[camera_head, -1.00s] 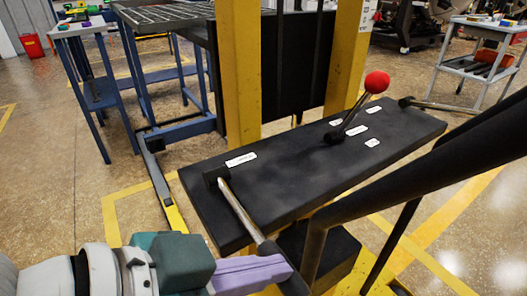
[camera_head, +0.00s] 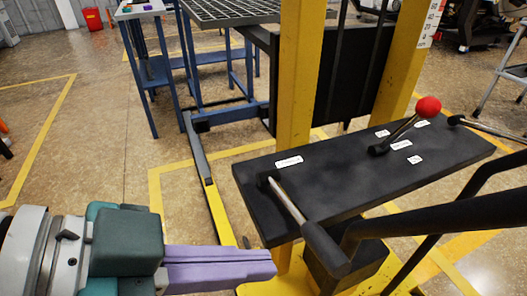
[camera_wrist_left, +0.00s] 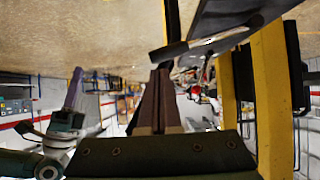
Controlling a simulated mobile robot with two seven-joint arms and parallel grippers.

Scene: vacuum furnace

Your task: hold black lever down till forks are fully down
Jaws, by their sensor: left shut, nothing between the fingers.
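The black lever (camera_head: 326,250), a metal rod with a black grip, juts from the left end of the dark panel toward me. My left gripper (camera_head: 270,265), with purple fingers, is shut and empty. In the head view its tips lie left of and slightly below the lever's grip, with a small gap. In the left wrist view the shut fingers (camera_wrist_left: 163,78) point at a metal rod with a dark end (camera_wrist_left: 200,45), which passes close by the tips; contact cannot be told. The forks cannot be made out clearly.
The dark panel (camera_head: 330,165) carries white labels and a red-knobbed lever (camera_head: 428,107). Yellow posts (camera_head: 300,80) rise behind it. A black handle bar (camera_head: 450,220) crosses at right. A blue-framed grate table (camera_head: 235,12) stands behind.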

